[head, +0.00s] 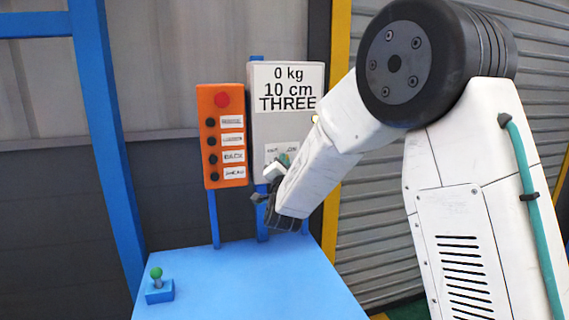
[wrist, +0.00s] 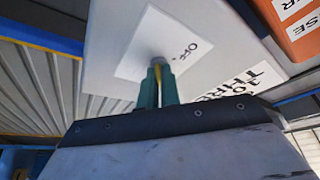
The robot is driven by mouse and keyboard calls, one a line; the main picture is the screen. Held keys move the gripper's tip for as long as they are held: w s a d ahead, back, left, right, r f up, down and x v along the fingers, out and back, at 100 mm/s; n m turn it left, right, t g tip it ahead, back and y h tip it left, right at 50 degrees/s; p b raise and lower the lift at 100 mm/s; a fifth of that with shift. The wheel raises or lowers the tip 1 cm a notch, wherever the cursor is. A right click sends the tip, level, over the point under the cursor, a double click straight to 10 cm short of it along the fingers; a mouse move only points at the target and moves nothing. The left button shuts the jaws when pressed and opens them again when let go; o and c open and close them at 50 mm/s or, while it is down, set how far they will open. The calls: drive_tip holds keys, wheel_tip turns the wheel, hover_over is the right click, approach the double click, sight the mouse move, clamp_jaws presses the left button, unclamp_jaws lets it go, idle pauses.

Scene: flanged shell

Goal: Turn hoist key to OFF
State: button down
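The hoist key (wrist: 158,72) shows in the wrist view as a small yellowish piece at a grey round lock on a white label. The word OFF (wrist: 190,49) is printed beside it. My gripper (wrist: 158,80) has two teal fingers close together on either side of the key, and they appear shut on it. The fingers hide most of the key, so its exact angle cannot be told. In the head view my gripper (head: 284,160) is at the lower part of the white hoist box (head: 262,125), covering the key. ON shows on the label there.
The box display (head: 288,88) reads 0 kg, 10 cm, THREE. An orange button panel (head: 222,135) with a red button stands just left of it. A blue table (head: 245,285) below carries a green-topped joystick (head: 158,285). A blue post (head: 105,150) rises at the left.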

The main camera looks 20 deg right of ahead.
drive_tip(key=shift+n, duration=0.3)
drive_tip(key=shift+d+r+n+y, duration=0.15)
drive_tip(key=shift+n+y, duration=1.8)
drive_tip(key=shift+n, duration=2.1)
drive_tip(key=shift+d+f+n+y, duration=0.15)
drive_tip(key=shift+n+y, duration=1.75)
drive_tip(key=shift+n, duration=2.2)
drive_tip(key=shift+d+r+n+y, duration=0.1)
drive_tip(key=shift+d+n+y, duration=0.15)
drive_tip(key=shift+n+y, duration=2.75)
drive_tip(key=n+h, duration=0.2)
drive_tip(key=shift+n, duration=0.35)
drive_tip(key=c, duration=1.6)
unclamp_jaws()
